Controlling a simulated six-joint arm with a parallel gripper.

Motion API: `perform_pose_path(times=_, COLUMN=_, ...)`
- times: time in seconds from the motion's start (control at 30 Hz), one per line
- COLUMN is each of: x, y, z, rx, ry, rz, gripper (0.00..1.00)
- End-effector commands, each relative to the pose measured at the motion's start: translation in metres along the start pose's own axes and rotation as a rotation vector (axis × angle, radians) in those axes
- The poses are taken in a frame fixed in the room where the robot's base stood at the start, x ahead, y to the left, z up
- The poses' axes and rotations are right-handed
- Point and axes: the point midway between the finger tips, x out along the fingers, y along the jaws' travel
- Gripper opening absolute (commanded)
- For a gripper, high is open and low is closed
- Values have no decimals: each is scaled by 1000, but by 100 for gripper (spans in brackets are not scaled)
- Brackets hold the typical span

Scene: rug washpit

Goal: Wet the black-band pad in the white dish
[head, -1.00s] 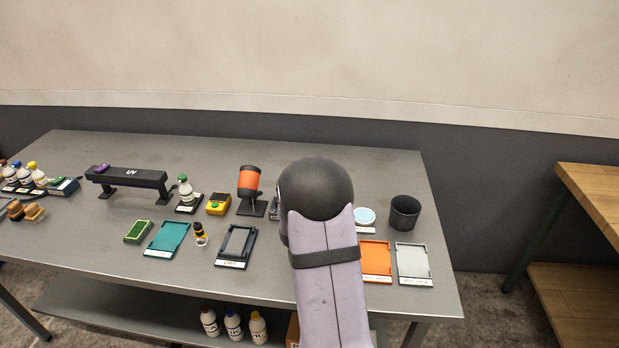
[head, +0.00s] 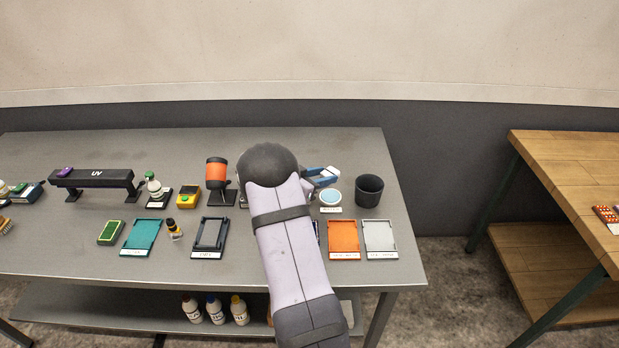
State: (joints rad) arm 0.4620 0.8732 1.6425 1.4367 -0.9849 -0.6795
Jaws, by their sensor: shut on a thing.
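The white dish (head: 330,197) stands on the steel table, right of my arm, with light blue liquid in it and a label in front. My gripper (head: 322,180), blue and white, shows just behind and left of the dish, past my arm. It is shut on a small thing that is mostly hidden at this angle. I cannot make out a black band on it. No black-band pad can be picked out elsewhere on the table.
A dark cup (head: 369,190) stands right of the dish. An orange tray (head: 344,238) and a grey tray (head: 380,237) lie in front. An orange-and-black device (head: 217,175) stands left of my arm. A wooden table (head: 570,170) is at the right.

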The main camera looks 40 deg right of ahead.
Motion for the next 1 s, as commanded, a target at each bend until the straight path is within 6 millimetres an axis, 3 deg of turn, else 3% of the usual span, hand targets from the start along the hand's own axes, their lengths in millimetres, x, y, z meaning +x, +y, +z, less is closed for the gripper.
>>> perform_pose_path(times=0.13, x=0, y=7, z=-7, rx=4, ry=0, rz=10, gripper=12)
perform_pose_path(times=0.47, x=3, y=6, z=0, rx=2, ry=0, rz=4, gripper=12)
perform_pose_path(times=1.0, x=19, y=6, z=39, rx=2, ry=1, rz=3, gripper=12)
